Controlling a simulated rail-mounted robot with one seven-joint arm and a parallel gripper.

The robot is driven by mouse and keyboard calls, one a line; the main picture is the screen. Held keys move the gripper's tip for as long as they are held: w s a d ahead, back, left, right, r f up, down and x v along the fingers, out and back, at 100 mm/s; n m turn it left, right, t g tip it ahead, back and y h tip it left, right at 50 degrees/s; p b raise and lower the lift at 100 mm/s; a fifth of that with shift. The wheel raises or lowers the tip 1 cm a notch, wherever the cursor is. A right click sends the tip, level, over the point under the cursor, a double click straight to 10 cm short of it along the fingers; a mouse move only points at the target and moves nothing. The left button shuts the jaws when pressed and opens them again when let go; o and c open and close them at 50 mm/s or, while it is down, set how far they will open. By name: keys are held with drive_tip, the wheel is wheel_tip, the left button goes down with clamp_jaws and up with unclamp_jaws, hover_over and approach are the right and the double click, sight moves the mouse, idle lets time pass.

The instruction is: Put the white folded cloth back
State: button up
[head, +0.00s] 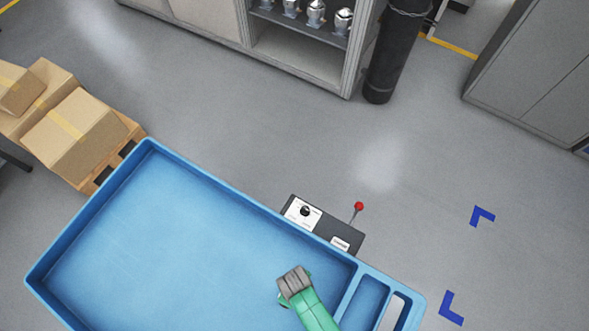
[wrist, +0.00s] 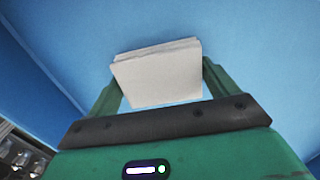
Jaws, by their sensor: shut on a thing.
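The white folded cloth (wrist: 158,74) is between the two green fingers of my gripper (wrist: 160,80) in the wrist view. The gripper is shut on it, and its layered folded edge shows at the top. Blue surfaces fill the view behind it. In the head view my gripper (head: 295,283) is over the right part of the blue tray (head: 180,240). The cloth cannot be made out there, hidden by my gripper and arm. I cannot tell how high above the tray floor it is.
The tray has a raised rim and a narrow compartment (head: 365,302) at its right end. A control box (head: 322,226) with a red-knobbed lever (head: 359,207) adjoins its far side. Cardboard boxes (head: 75,132) stand at left. Shelving (head: 300,40) and a black cylinder (head: 393,55) stand behind.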

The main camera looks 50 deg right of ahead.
drive_tip(key=shift+f, duration=0.1)
drive_tip(key=shift+f, duration=0.15)
drive_tip(key=o, duration=0.8)
wheel_tip(320, 180, up, 12)
drive_tip(key=p, duration=0.2)
drive_tip(key=shift+r, duration=0.2)
